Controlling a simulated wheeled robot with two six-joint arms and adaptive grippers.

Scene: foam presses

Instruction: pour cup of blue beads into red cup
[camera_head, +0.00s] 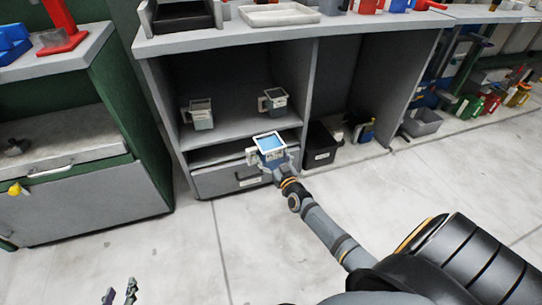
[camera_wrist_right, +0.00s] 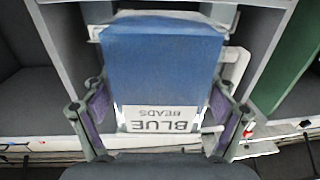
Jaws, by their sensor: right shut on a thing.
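The cup of blue beads (camera_head: 270,144) is held in front of the grey shelf unit, its white-rimmed square top facing up and blue beads showing inside. In the right wrist view its blue wall (camera_wrist_right: 160,65) fills the middle, with a label reading BLUE BEADS upside down. My right gripper (camera_wrist_right: 160,115) has a finger on each side of this cup and is shut on it. Red cup-like items (camera_head: 368,6) stand on the countertop at the top edge, partly cut off; I cannot tell which is the red cup. My left gripper (camera_head: 120,292) is at the bottom left, empty, fingers apart.
Two grey cups, one on the left (camera_head: 200,115) and one on the right (camera_head: 273,102), stand on the shelf behind. The countertop (camera_head: 240,33) holds a white tray (camera_head: 278,14) and a black tray (camera_head: 183,18). A black bin (camera_head: 321,145) stands low. The floor in front is clear.

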